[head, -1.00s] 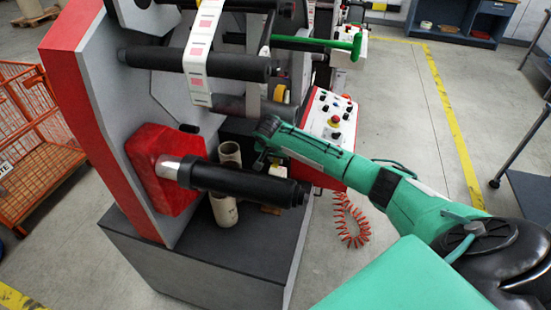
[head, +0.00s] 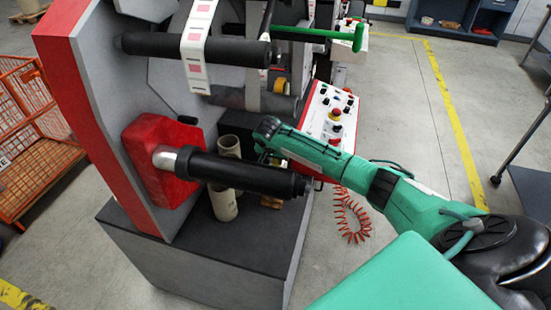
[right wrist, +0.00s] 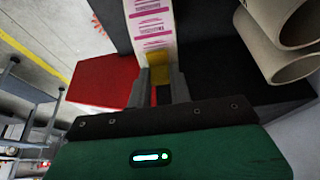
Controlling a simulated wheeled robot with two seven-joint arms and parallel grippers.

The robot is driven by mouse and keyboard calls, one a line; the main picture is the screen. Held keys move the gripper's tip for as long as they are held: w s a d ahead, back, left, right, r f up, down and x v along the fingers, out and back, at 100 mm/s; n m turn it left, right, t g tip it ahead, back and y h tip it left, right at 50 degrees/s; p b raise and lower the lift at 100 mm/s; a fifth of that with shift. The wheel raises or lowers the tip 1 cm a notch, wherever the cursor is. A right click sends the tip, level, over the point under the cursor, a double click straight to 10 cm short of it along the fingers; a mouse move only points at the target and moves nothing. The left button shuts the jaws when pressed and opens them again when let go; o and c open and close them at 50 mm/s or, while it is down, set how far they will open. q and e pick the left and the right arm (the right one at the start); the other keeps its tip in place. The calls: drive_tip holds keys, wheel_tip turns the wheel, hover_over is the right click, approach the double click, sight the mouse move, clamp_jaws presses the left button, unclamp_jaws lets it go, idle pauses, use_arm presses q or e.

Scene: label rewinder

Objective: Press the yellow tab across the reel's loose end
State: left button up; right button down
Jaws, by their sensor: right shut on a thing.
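My right gripper (right wrist: 161,88) is shut on a yellow tab (right wrist: 159,72), which shows between its two fingers in the right wrist view. A white label strip with magenta print (right wrist: 151,22) runs down to the tab, and its lower end looks close to it or overlapped by it. I cannot tell whether they touch. In the head view the right gripper (head: 264,155) is small and dark, beside the machine and above the end of the black spindle. A white label strip (head: 196,45) hangs over a black roller there. The reel is not clear. My left gripper is not in view.
A black spindle (head: 235,173) sticks out from a red housing (head: 155,160) below my right gripper. Cardboard cores (head: 224,203) stand on the machine's dark base. A control panel (head: 328,118) is behind the gripper. The floor to the right has free room.

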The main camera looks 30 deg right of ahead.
drive_tip(key=shift+s+f, duration=0.1)
drive_tip(key=shift+f, duration=0.25)
idle(1.1)
drive_tip(key=c, duration=1.2)
unclamp_jaws()
drive_tip(key=shift+r, duration=0.1)
drive_tip(key=shift+a+r, duration=0.1)
drive_tip(key=shift+r, duration=0.15)
drive_tip(key=b+v, duration=0.2)
drive_tip(key=v, duration=1.1)
drive_tip(key=shift+r+b, duration=0.1)
drive_tip(key=shift+b, duration=0.2)
